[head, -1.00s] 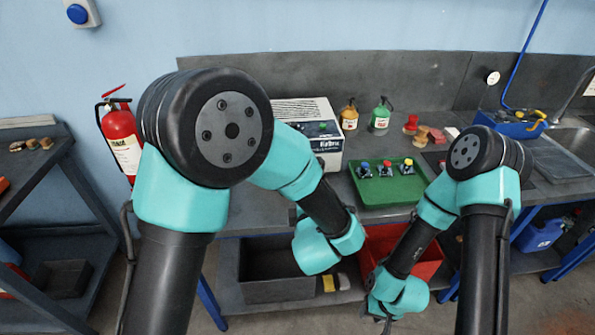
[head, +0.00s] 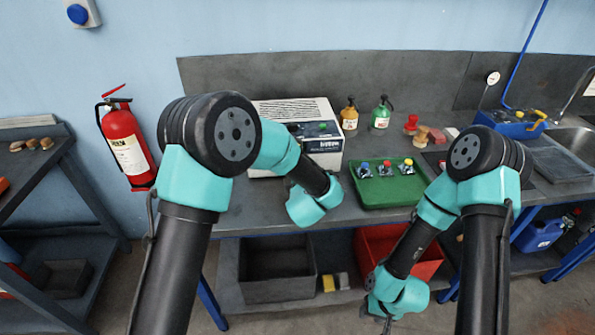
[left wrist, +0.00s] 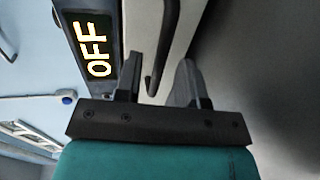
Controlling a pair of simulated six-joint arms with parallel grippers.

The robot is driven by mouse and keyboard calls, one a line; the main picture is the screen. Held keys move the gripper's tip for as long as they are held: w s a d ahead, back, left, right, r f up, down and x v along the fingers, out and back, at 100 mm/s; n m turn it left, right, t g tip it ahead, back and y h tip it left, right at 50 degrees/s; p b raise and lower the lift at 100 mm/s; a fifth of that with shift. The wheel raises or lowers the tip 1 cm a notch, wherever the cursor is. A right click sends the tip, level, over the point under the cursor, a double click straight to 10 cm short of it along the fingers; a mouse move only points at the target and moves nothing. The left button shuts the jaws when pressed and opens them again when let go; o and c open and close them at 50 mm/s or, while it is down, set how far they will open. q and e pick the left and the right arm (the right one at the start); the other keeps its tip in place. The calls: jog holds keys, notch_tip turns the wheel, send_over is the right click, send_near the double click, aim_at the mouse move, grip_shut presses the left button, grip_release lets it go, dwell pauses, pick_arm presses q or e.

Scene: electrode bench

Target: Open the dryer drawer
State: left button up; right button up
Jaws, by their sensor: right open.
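The dryer (head: 324,147) is a white box with a dark panel at the back of the bench, left of the green tray. The left wrist view shows its lit OFF display (left wrist: 98,50) and a dark bar handle (left wrist: 168,40) on the pale drawer front. My left gripper (left wrist: 160,62) is open, its fingertips on either side of the handle's line. Contact cannot be told. In the head view my left arm hides part of the dryer front and the left fingers. My right gripper (head: 386,322) is open and low, in front of the bench.
The green tray (head: 395,192) holds several small parts with coloured tops. Two bottles stand behind it. A dark bin (head: 277,290) and a red bin (head: 425,270) sit on the lower shelf. Bare bench top lies left of my left wrist.

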pick_arm(q)
jog(key=shift+x, duration=1.3)
jog(key=shift+c, duration=0.3)
grip_shut()
